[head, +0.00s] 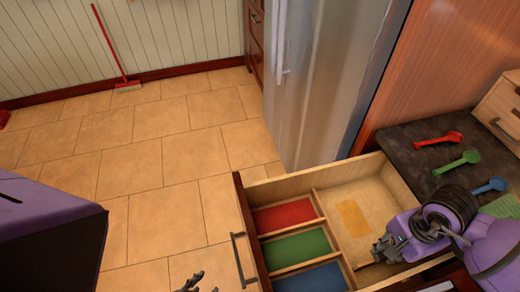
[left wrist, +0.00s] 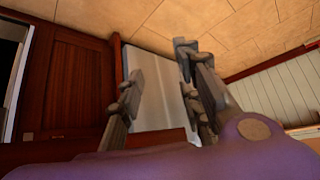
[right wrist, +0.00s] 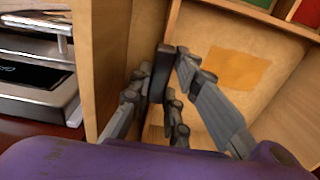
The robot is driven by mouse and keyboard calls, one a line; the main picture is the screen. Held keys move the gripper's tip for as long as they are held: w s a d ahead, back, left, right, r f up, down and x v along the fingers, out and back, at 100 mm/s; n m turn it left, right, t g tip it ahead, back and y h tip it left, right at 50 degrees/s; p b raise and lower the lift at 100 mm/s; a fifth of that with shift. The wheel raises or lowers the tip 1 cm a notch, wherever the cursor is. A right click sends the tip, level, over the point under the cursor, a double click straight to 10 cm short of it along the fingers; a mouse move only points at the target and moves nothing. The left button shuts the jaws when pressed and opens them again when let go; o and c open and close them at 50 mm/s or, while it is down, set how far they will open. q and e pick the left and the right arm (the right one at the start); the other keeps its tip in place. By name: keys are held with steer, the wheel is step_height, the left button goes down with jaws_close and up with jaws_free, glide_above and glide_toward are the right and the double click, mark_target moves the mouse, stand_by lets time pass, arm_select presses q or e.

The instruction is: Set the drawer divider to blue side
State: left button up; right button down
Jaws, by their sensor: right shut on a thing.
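The drawer (head: 410,202) is pulled open, with red (head: 284,215), green (head: 296,248) and blue (head: 312,278) compartments along its front. A long wooden strip (head: 320,203) separates them from a bare wooden bay with an orange patch (head: 353,217). My right gripper (head: 383,247) is at the near side of that bay. I cannot tell whether this panel is the divider or the drawer wall. My left gripper (head: 195,284) is open and empty, outside the drawer front.
Red (head: 440,139), green (head: 458,163) and blue (head: 490,186) scoops lie on the dark counter (head: 405,140). The fridge (head: 325,75) stands behind the drawer. A broom (head: 112,50) leans at the far wall.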

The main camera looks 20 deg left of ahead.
arm_select(q)
steer(key=shift+w+d+r, duration=0.15)
arm_select(e)
steer(key=c, duration=1.6)
jaws_free()
steer(key=shift+s+d, duration=0.15)
steer(key=shift+s, duration=0.1)
steer(key=shift+c, duration=0.2)
steer(key=shift+w+r, duration=0.1)
steer(key=shift+r, duration=0.15)
arm_select(q)
steer(key=shift+w+d+r+t, duration=0.1)
steer(key=shift+w+r+t, duration=0.05)
steer(key=shift+w, duration=0.5)
steer(key=shift+w+d+r+t, duration=0.1)
steer(key=shift+w+t, duration=0.05)
steer(key=shift+w, duration=0.45)
arm_select(e)
step_height(320, 180, up, 12)
steer(key=shift+f, duration=0.25)
arm_select(q)
steer(key=shift+s+a, duration=0.1)
steer(key=shift+s, duration=0.1)
